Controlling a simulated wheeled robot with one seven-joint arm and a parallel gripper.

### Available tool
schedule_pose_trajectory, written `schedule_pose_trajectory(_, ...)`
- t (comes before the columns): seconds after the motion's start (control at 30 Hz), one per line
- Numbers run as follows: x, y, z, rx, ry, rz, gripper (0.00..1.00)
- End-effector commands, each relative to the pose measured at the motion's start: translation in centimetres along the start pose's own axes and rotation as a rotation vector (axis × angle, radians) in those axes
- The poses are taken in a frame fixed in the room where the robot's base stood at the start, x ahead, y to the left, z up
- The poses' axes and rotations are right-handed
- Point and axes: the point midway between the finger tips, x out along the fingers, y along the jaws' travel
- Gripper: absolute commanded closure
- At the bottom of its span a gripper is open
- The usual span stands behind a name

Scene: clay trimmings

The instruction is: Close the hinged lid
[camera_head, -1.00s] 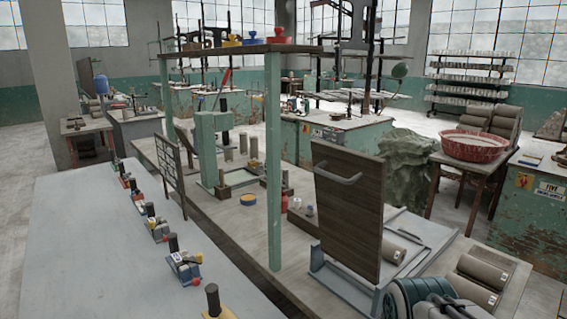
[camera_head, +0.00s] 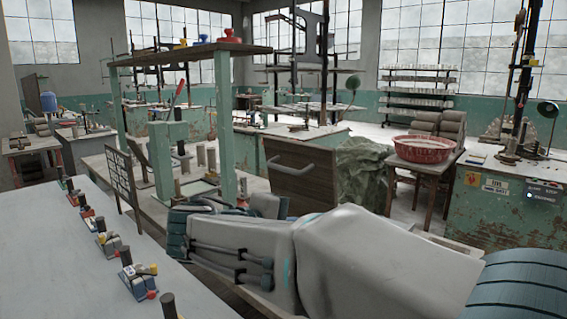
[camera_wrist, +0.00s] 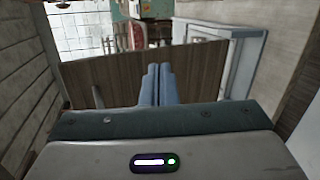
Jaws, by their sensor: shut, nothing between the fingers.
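The hinged lid (camera_head: 312,168) is a dark brown wooden panel with a grey bar handle (camera_head: 290,163). It stands raised, close to upright, behind my arm in the head view. In the wrist view the lid's brown face (camera_wrist: 105,78) spans the middle. My gripper (camera_wrist: 155,72) is shut and empty, its two blue-grey fingers side by side in front of the lid's face. I cannot tell whether the fingertips touch it. A pale frame (camera_wrist: 232,48) shows beyond the lid at the right. The lid's lower edge and hinge are hidden by my arm in the head view.
A long grey table (camera_head: 60,255) with several small clamped tools runs at the left. A green post (camera_head: 225,120) holds a shelf just left of the lid. A red basin (camera_head: 423,149) on a small table and a green draped sheet (camera_head: 362,172) stand behind at right.

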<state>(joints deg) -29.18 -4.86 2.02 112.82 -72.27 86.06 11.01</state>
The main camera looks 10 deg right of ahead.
Motion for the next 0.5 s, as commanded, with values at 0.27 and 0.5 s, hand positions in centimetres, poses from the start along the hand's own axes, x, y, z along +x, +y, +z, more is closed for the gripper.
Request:
schedule_pose_trajectory(0.27, -7.2, 5.6, -5.5, 0.067, 0.069, 0.393, 1.0)
schedule_pose_trajectory(0.5, -9.2, 7.3, -6.5, 0.106, 0.085, 0.494, 1.0)
